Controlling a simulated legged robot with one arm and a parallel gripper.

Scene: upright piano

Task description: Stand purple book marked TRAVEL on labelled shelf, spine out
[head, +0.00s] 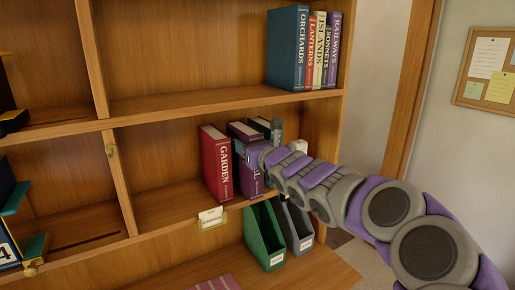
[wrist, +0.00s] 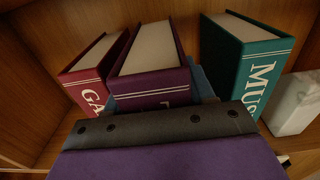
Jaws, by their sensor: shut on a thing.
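The purple book (head: 251,183) is upright on the middle shelf level, its spine facing out, with the end letters "EL" showing in the head view. In the wrist view the purple book (wrist: 152,84) shows its top page edges and part of its spine. My gripper (head: 252,150) is shut on it from the front, hiding much of the spine. Its lower edge against the shelf is hard to judge. The small label card (head: 211,217) is on the shelf's front edge, left of the book; its writing is too small to read surely.
A red GARDEN book (head: 216,163) stands close left of the purple book. A teal book (wrist: 250,62) starting "MUS" stands to its right, with a gap, then a white marble-like block (wrist: 294,104). Green (head: 264,238) and grey (head: 297,228) file holders stand below. The shelf left of GARDEN is clear.

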